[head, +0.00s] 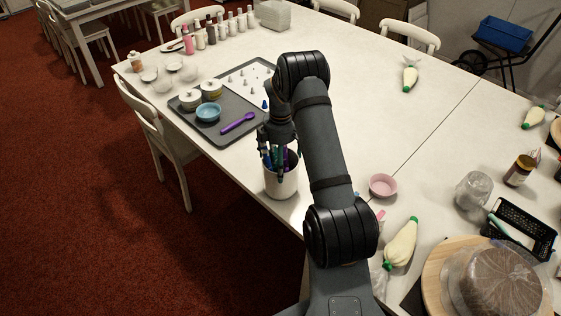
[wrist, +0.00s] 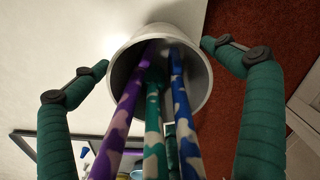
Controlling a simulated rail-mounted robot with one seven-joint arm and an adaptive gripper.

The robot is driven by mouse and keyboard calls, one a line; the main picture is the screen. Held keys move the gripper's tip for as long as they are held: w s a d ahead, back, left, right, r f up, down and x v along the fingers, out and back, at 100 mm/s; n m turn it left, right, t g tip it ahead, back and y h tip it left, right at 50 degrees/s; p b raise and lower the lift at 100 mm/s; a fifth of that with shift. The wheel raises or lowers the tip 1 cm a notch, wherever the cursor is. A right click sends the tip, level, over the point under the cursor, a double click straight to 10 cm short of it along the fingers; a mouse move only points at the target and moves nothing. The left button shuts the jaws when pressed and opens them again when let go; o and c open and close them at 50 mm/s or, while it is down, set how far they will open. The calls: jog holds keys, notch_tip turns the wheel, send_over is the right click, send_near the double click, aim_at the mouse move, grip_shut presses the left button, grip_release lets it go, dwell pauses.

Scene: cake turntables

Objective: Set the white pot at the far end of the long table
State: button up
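The white pot (head: 281,184) stands upright on the long table (head: 345,95), near its left edge, in the head view. It holds a few patterned handles, purple, teal and blue, which rise toward the camera in the wrist view. The pot's pale rim (wrist: 207,92) shows there too. My gripper (head: 279,150) is above the pot, pointing down, with the handles between its fingers. In the wrist view my gripper (wrist: 153,58) is open, one green finger on each side of the pot with gaps between. My arm hides part of the table behind the pot.
A grey tray (head: 190,124) with lidded pots, a blue bowl (head: 208,112) and a purple spoon (head: 238,122) lies beyond the pot. Several bottles (head: 211,32) and a napkin stack (head: 275,14) line the far end. A pink bowl (head: 383,185) stands right. The table's right-centre is largely clear.

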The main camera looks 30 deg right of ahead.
jog(key=shift+r, duration=0.1)
notch_tip(320, 180, up, 12)
jog(key=b, duration=0.1)
dwell(0.5)
dwell(0.4)
notch_tip(320, 180, down, 11)
jog(key=p, duration=0.1)
dwell(0.4)
jog(key=shift+w, duration=0.1)
